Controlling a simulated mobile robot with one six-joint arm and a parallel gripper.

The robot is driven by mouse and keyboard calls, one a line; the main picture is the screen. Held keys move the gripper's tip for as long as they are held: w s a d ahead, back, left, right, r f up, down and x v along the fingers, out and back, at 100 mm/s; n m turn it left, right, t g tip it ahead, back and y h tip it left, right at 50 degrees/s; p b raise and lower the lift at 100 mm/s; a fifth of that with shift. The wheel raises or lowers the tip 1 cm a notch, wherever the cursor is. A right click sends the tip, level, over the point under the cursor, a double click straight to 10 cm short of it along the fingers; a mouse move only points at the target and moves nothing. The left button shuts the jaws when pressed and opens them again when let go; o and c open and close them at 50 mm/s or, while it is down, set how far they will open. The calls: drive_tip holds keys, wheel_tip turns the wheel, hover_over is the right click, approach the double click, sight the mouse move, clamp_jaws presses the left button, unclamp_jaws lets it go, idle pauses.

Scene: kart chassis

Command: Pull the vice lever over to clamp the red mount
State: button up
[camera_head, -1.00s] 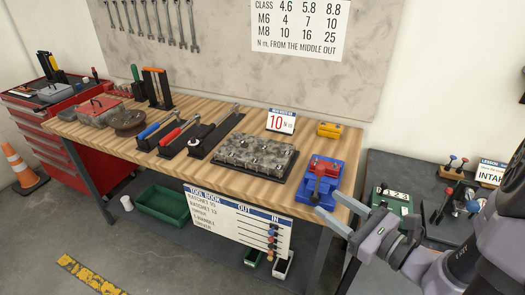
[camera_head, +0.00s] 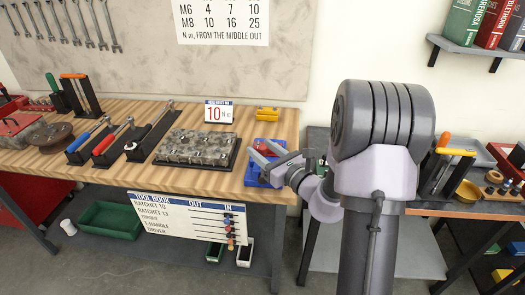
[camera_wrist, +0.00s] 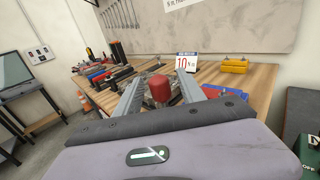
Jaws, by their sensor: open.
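The blue vice (camera_head: 254,177) sits at the right end of the wooden bench, with the red mount (camera_head: 266,144) in it, mostly hidden by my gripper in the head view. My gripper (camera_head: 255,152) is open in front of and over the vice. In the wrist view, a red knob (camera_wrist: 159,88), seemingly the vice lever's end, shows between the open fingers of my gripper (camera_wrist: 160,80). I cannot tell whether they touch it. Part of the blue vice (camera_wrist: 222,92) shows right of the right finger. The lever's shaft is hidden.
A grey engine-like block on a black tray (camera_head: 160,163) lies left of the vice. A yellow block (camera_head: 267,114) and a white "10 N m" card (camera_head: 219,111) stand behind. Tool holders (camera_head: 152,140) are farther left. A darker side table (camera_head: 450,208) stands at the right.

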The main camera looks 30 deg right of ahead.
drive_tip(key=shift+c, duration=0.2)
clamp_jaws()
idle(1.3)
